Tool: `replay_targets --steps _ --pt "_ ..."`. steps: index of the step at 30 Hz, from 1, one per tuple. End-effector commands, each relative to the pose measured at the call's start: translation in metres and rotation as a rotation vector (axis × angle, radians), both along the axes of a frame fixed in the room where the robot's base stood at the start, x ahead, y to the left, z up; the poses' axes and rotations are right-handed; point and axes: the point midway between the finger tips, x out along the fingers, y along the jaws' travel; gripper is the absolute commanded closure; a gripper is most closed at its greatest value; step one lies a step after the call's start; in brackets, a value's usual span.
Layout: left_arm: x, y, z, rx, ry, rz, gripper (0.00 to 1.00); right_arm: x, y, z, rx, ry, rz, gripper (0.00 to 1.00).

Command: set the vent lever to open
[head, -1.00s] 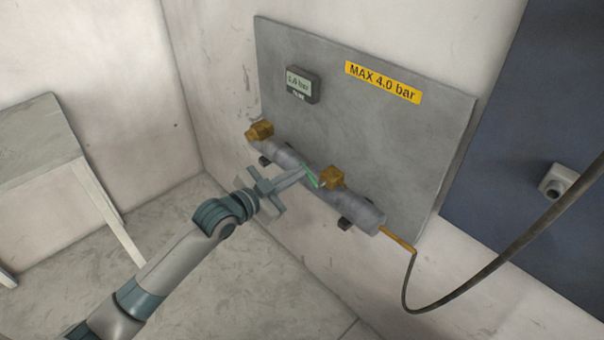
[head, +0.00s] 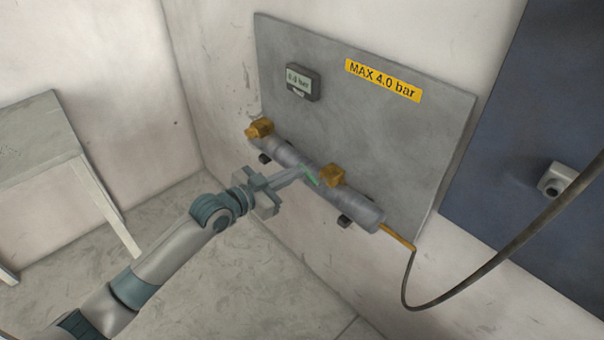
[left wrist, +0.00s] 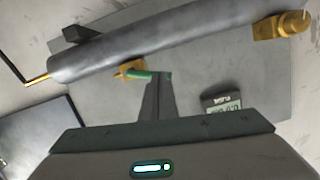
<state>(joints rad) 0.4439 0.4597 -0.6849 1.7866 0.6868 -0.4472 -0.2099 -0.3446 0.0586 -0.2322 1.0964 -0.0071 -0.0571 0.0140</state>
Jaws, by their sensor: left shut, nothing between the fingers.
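The vent lever is a small green handle (head: 312,180) at the brass valve block (head: 332,175) on the grey pipe. In the left wrist view the green lever (left wrist: 140,75) sticks out sideways from the brass block (left wrist: 128,69). My left gripper (head: 306,173) is shut and empty, with its fingertips right beside the lever. In the left wrist view its closed fingers (left wrist: 157,78) reach the lever's free end; whether they touch cannot be told. A small display (head: 303,82) on the panel seems to read about zero bar. My right gripper is out of view.
The grey pipe (head: 355,205) runs along the lower edge of the grey panel (head: 400,135), with another brass fitting (head: 260,128) at its left end. A yellow label (head: 383,80) reads MAX 4.0 bar. A dark hose (head: 500,250) hangs at right. A grey table (head: 45,140) stands at left.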

Motion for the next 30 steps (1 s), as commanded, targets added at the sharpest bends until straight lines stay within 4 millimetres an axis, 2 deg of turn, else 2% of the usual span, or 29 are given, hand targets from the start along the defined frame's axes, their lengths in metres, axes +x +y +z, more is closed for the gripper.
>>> replay_targets --steps 30 --pt "0.0026 0.0027 -0.0072 -0.039 0.039 0.000 1.00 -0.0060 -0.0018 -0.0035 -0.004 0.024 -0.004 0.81"
